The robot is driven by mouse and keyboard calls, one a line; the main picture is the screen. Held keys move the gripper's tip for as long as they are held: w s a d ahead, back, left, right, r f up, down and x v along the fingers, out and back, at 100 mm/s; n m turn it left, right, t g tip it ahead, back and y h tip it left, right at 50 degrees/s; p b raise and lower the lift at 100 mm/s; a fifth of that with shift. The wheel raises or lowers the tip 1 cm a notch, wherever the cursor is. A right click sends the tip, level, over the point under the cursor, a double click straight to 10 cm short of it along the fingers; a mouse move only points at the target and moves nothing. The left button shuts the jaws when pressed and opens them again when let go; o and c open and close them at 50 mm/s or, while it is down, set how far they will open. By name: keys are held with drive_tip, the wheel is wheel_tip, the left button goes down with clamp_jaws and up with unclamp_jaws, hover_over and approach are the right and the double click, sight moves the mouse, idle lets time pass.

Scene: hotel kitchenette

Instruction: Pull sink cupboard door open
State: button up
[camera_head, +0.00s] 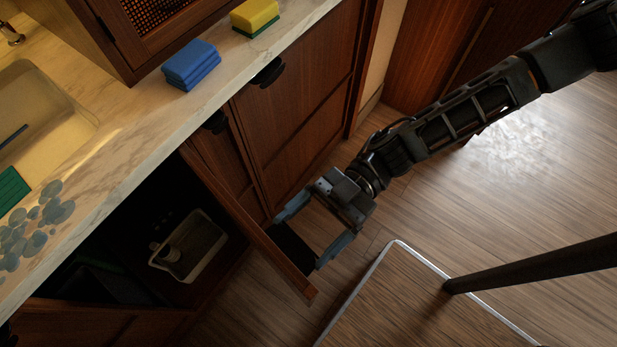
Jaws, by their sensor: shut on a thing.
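The sink cupboard door (236,208) is a dark wooden door under the sink counter. It stands swung out from the cabinet, and the dark cupboard interior (120,240) shows behind it. My gripper (303,240) is at the outer face of the door, near its free edge. Its two blue-grey fingers sit on either side of a dark part, which looks like the door's black handle (291,247), and are shut on it. The exact contact is too dark to see clearly.
A pale bin (190,246) stands inside the cupboard. Closed cabinet doors (295,110) with black pulls are beside it. A blue sponge stack (191,65) and a yellow-green sponge (255,15) lie on the marble counter (130,130). Wooden floor (500,200) is open at right.

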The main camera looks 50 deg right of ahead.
drive_tip(key=shift+d, duration=0.15)
drive_tip(key=o, duration=1.3)
drive_tip(key=d, duration=0.2)
drive_tip(key=d+b, duration=0.1)
drive_tip(key=d, duration=0.4)
drive_tip(key=shift+s+d+b, duration=0.35)
drive_tip(key=shift+d, duration=0.05)
